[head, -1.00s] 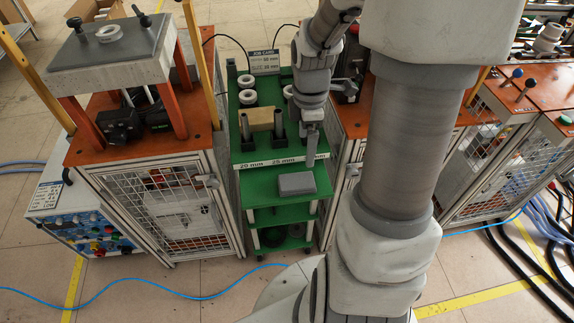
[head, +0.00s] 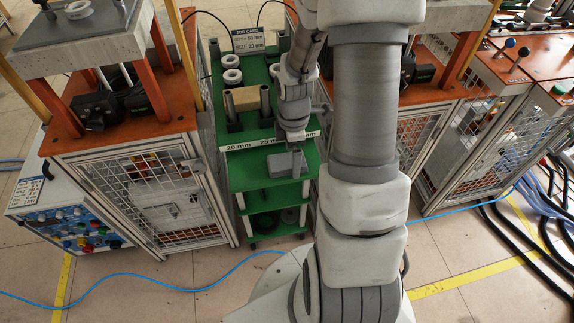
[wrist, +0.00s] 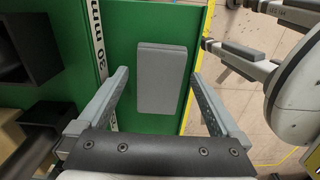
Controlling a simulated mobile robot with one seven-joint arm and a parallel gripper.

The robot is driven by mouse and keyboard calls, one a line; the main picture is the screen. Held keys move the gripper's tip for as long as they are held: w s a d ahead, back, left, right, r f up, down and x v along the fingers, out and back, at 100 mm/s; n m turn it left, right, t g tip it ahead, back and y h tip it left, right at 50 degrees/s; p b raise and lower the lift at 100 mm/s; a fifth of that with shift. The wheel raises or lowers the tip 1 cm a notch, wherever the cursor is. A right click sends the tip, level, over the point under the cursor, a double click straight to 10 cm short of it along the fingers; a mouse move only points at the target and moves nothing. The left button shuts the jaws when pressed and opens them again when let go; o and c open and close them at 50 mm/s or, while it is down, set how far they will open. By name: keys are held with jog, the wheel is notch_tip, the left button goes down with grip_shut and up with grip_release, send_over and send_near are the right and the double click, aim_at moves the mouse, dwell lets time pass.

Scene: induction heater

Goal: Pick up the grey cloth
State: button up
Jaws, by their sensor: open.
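In the head view the cloth (head: 284,164) lies at the cart's near edge, partly behind my gripper (head: 294,142). In the wrist view my gripper (wrist: 155,98) is open, with its two fingers apart on either side of the cloth's near end. Nothing is between the fingertips but the view of the cloth; whether they are level with it I cannot tell.
White rings (head: 231,69), a tan block (head: 247,98) and dark upright tubes stand farther back on the cart. Caged machines with orange tops (head: 120,130) flank the cart. A blue cable (head: 150,283) crosses the floor.

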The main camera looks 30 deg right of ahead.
jog(key=shift+f, duration=0.15)
jog(key=shift+c, duration=0.3)
jog(key=c, duration=1.2)
jog(key=shift+r, duration=0.6)
notch_tip(320, 180, up, 3)
jog(key=shift+p, duration=0.85)
jog(key=s+d+r+p, duration=0.1)
jog(key=s+d+r, duration=0.1)
jog(key=s, duration=0.1)
jog(key=s+d+r+p, duration=0.1)
jog(key=s+d+r, duration=0.1)
jog(key=s+d, duration=0.1)
jog(key=s+d+r+p, duration=0.1)
jog(key=s+d+r, duration=0.1)
jog(key=s, duration=0.1)
jog(key=shift+d+r, duration=0.35)
jog(key=shift+r, duration=0.05)
